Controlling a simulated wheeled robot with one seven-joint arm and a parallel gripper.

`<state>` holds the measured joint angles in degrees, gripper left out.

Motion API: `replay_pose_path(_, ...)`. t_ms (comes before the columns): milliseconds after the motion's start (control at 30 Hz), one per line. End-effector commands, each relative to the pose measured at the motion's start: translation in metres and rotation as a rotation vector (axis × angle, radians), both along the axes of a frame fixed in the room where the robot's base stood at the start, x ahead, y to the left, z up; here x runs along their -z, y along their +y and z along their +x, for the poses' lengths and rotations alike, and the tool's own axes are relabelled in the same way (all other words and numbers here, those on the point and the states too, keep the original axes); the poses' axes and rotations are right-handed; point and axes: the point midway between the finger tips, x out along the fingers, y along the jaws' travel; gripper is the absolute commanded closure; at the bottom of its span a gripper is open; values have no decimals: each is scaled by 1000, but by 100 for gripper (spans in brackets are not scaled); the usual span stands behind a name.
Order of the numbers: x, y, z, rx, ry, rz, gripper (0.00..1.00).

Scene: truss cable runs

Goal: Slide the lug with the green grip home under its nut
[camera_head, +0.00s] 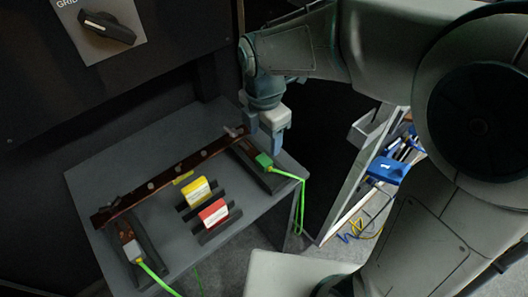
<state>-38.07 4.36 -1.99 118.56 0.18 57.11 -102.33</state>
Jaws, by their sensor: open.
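The green grip (264,160) is on a lug near the right end of the grey bench, with a bright green cable (287,174) running off to the right and over the edge. The lug's tip and its nut are small and partly hidden beside my gripper, so I cannot tell whether the lug is under the nut. A brown bar (160,183) with several pale nuts runs diagonally along the bench. My gripper (268,142) is open and points down, just above and behind the green grip. I see no hold on it.
A yellow block (196,191) and a red block (214,213) sit in dark holders mid-bench. A second lug with a pale grip (133,251) and green cable lies front left. A dark panel with a black rotary handle (107,28) stands behind. A blue item (387,170) is on a right-hand shelf.

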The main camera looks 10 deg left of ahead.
Motion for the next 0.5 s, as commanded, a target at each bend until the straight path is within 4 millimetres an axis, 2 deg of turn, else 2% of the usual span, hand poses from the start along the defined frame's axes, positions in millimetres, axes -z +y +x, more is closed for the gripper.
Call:
replay_pose_path(33, 12, 0, -1, -1, 4, -3, 38)
replay_pose_path(200, 45, 0, -1, 0, 4, -3, 38)
replay_pose_path(333, 66, 0, -1, -1, 3, -2, 38)
replay_pose_path(500, 82, 0, 0, 0, 1, -1, 38)
